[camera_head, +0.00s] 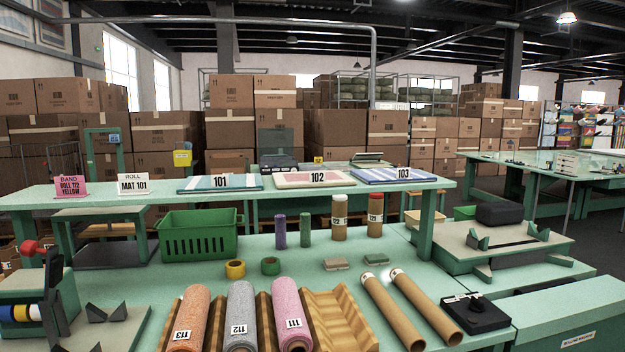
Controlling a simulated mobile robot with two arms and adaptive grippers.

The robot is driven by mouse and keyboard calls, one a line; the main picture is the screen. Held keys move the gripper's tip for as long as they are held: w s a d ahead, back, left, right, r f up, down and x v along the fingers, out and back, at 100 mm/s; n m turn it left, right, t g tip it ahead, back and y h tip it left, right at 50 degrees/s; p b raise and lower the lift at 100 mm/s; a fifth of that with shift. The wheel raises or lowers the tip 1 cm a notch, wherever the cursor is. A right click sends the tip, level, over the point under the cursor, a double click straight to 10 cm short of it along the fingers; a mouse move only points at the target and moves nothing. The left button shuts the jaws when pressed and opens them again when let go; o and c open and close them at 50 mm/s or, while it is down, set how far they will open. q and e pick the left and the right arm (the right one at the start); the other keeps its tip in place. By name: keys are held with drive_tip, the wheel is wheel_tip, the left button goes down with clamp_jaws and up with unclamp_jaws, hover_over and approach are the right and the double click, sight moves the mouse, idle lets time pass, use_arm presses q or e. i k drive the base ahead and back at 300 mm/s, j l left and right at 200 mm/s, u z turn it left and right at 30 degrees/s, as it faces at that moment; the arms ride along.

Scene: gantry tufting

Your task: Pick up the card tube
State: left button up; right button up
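Two brown card tubes lie side by side on the green table, slanting from upper left to lower right. The left card tube (390,310) and the right card tube (425,306) each have a small white label at the far end. They lie just right of a wooden cradle (335,318). The near end of each tube shows an open hollow. Neither of my grippers is in view, and nothing covers the tubes.
Rolls marked 113 (188,318), 112 (240,315) and 111 (290,312) lie in the cradle left of the tubes. A black device (474,313) sits close on their right. Grey-green blocks (336,264) lie behind. A green basket (198,235) and a raised shelf (270,191) stand farther back.

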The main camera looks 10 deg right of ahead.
sight(409, 335)
drive_tip(key=i+j+z, duration=0.1)
drive_tip(key=i+z, duration=0.15)
drive_tip(key=z, duration=0.25)
drive_tip(key=i+j+z, duration=0.2)
drive_tip(key=z, duration=0.3)
